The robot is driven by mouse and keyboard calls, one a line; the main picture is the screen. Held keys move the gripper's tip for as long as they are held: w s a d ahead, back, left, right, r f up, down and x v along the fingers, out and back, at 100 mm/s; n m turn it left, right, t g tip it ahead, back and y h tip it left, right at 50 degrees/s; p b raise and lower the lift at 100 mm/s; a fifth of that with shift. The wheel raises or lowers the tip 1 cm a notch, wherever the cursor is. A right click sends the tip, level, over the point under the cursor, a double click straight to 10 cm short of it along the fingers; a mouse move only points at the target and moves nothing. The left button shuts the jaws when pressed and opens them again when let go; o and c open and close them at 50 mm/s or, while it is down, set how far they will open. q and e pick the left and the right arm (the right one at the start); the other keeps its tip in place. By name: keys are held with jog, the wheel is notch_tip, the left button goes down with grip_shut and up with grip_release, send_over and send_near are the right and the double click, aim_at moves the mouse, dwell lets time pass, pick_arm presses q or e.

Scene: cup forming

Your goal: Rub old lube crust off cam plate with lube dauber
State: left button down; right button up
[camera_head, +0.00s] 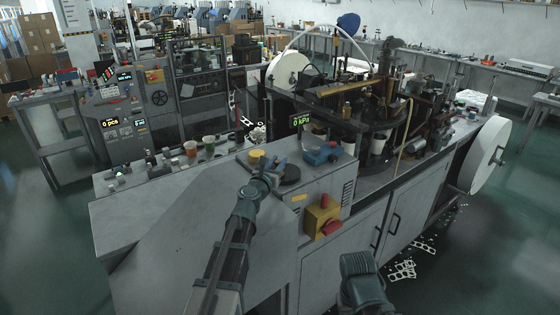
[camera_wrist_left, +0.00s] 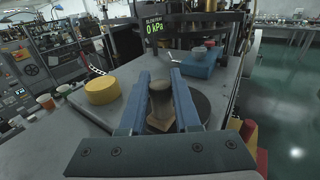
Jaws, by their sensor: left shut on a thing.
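My left gripper (camera_head: 272,171) reaches over the machine's grey top in the head view. In the left wrist view its two blue fingers (camera_wrist_left: 161,98) are shut on the lube dauber (camera_wrist_left: 160,103), a short upright piece with a dark round top and a tan lower part. The dark round cam plate (camera_head: 290,175) lies flat beside and partly under the gripper. In the left wrist view the cam plate (camera_wrist_left: 202,107) shows behind the fingers and dauber. I cannot tell whether the dauber touches it, and any crust is too small to make out.
A yellow round tin (camera_head: 256,156) stands left of the plate, and a blue block (camera_head: 320,154) behind and right. Several cups (camera_head: 209,144) stand further left. A yellow box with a red knob (camera_head: 322,217) juts from the front.

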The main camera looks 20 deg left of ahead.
pick_arm(q)
jog(key=shift+s+a+r+p, duration=0.45)
jog(key=shift+s+a+p, duration=0.05)
notch_tip(320, 180, up, 2)
jog(key=shift+w+d+r+p, duration=0.1)
jog(key=shift+r+p, duration=0.05)
jog(key=shift+p, duration=0.65)
jog(key=shift+d+r+p, duration=0.1)
jog(key=shift+r+p, duration=0.25)
jog(key=shift+p, duration=0.05)
jog(key=shift+r+p, duration=0.75)
notch_tip(320, 180, up, 3)
jog(key=p, duration=0.2)
jog(key=shift+f+p, duration=0.15)
jog(key=shift+p, duration=0.2)
jog(key=shift+f, duration=0.1)
